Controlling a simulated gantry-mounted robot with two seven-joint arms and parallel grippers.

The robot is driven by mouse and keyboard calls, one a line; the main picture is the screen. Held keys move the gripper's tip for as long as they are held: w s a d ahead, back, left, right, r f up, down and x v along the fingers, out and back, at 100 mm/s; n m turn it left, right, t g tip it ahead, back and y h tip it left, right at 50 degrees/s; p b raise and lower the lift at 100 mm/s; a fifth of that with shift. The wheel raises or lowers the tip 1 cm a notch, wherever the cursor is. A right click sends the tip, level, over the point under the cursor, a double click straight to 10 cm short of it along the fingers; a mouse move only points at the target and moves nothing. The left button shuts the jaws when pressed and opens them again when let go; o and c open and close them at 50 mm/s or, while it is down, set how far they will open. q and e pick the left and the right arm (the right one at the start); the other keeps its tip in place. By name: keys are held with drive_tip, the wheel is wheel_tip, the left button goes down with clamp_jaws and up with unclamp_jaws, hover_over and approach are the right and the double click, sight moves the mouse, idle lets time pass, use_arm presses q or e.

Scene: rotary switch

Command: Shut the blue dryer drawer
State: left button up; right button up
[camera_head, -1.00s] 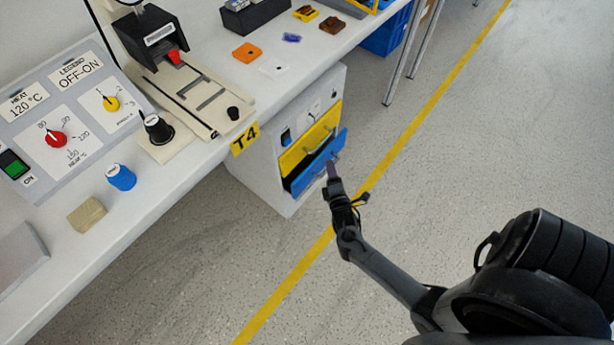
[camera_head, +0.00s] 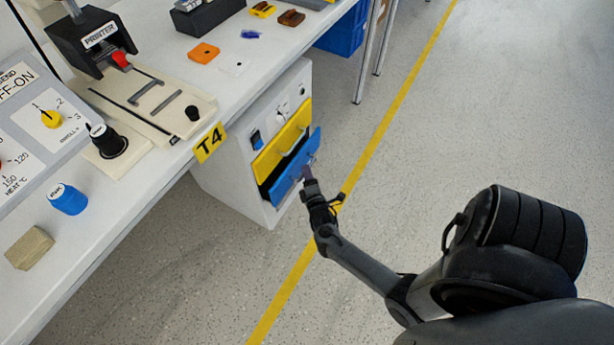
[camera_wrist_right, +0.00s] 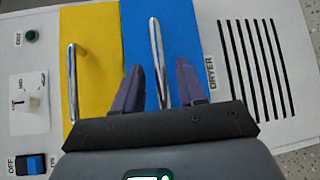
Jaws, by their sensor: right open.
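The blue dryer drawer (camera_head: 283,182) is the lower drawer of the white cabinet under the table. It stands partly out, with a dark gap at its left edge in the head view. My right gripper (camera_head: 306,177) is at the drawer front. In the right wrist view the open right gripper (camera_wrist_right: 159,85) faces the blue front (camera_wrist_right: 140,45), its purple fingers either side of the silver bar handle (camera_wrist_right: 157,60). I cannot tell whether the fingers touch the handle or front. My left gripper is in neither view.
The yellow drawer (camera_head: 283,140) with its own handle is directly above the blue one. The white cabinet (camera_head: 235,188) also has a blue rocker switch (camera_wrist_right: 35,164). The table edge with the T4 label (camera_head: 210,142) overhangs on the left. The floor to the right is free.

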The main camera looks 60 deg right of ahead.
drive_tip(key=shift+w+d+f, duration=0.1)
drive_tip(key=shift+w+d, duration=0.2)
drive_tip(key=shift+w, duration=0.1)
drive_tip(key=shift+c, duration=0.4)
clamp_jaws()
